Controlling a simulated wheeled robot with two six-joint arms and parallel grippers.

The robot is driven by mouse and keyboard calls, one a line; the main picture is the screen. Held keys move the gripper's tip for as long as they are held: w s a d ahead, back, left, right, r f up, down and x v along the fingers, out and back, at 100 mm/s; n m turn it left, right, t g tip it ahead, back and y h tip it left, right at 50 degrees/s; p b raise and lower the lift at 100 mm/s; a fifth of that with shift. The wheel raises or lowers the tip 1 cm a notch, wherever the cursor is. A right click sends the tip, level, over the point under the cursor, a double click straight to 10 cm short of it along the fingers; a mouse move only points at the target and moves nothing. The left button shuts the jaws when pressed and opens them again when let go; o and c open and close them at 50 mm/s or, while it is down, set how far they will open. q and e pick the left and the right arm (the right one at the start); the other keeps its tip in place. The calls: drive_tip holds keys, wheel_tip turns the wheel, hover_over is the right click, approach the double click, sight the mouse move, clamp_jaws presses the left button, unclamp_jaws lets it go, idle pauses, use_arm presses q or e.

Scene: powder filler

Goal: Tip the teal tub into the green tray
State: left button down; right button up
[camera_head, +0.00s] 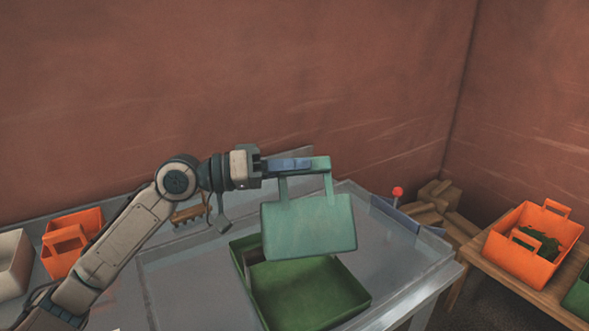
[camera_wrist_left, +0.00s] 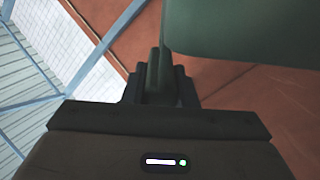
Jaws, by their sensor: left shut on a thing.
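The teal tub (camera_head: 308,226) hangs from its handle above the green tray (camera_head: 310,292), with a broad flat face toward the head camera. My left gripper (camera_head: 312,164) is shut on the tub's handle at the top. In the left wrist view, the tub (camera_wrist_left: 240,30) fills the upper right, and the gripper's fingers (camera_wrist_left: 160,80) are closed on a dark green part. The tub covers the far right part of the tray. The inside of the tub is hidden, so I cannot tell what it holds. My right gripper is not in view.
The tray stands on a grey metal table (camera_head: 190,275) with a raised rim. An orange tub (camera_head: 70,240) and a white bin (camera_head: 12,262) stand at left. An orange tub with green contents (camera_head: 530,240) stands on a wooden bench at right. A red knob (camera_head: 397,192) rises behind the table.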

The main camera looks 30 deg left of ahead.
use_arm(q)
drive_tip(key=w+a+f+n+p, duration=0.4)
drive_tip(key=w+a+n, duration=0.5)
drive_tip(key=w, duration=0.4)
drive_tip(key=shift+a+n+p, duration=0.35)
drive_tip(key=shift+n+p, duration=0.05)
drive_tip(key=shift+p, duration=0.45)
idle(0.4)
